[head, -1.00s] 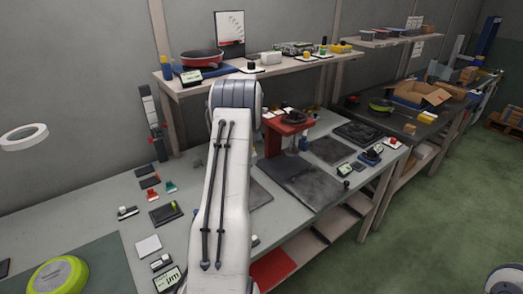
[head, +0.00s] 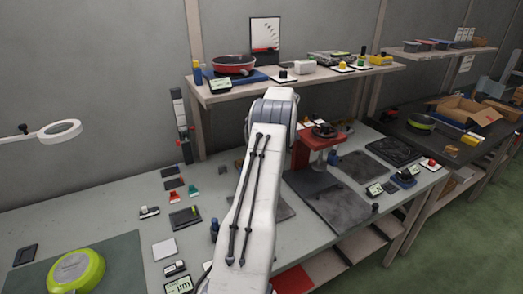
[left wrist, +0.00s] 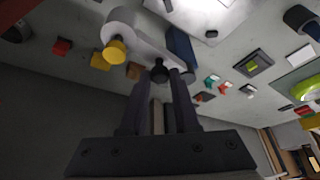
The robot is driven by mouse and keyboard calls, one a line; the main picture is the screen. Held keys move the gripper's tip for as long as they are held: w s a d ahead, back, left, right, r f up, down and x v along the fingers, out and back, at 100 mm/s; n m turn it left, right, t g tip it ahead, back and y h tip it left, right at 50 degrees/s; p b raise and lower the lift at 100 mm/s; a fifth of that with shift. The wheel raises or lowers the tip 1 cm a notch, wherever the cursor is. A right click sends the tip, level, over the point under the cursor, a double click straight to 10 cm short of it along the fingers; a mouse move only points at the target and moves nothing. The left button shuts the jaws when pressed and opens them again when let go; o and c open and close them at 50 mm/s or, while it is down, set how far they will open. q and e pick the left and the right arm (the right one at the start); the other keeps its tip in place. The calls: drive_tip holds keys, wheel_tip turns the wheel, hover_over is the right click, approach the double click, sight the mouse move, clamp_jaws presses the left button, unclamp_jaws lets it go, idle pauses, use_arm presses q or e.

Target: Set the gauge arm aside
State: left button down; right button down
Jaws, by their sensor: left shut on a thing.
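The gauge arm (left wrist: 147,37), a pale grey bar with a yellow knob at one end and a black knob, is in the left wrist view. My left gripper (left wrist: 160,76) is shut on its black knob. The bar lies across just beyond the fingertips. A dark blue upright part (left wrist: 181,50) shows beside the bar; I cannot tell whether they touch. In the head view my white left arm rises through the middle and hides this gripper and the gauge arm. My right gripper is in neither view.
The grey workbench (head: 120,208) carries several small blocks and a green round pan (head: 76,272) at the front left. A red stand (head: 318,150) and dark plates are right of my arm. A shelf (head: 330,75) runs behind. A ring lamp (head: 58,131) hangs at left.

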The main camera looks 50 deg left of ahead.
use_arm(q)
drive_tip(key=shift+a, duration=0.1)
drive_tip(key=c, duration=0.7)
unclamp_jaws()
drive_tip(key=shift+o, duration=0.2)
drive_tip(key=b+v, duration=0.1)
drive_tip(key=v, duration=0.9)
drive_tip(key=shift+r, duration=0.2)
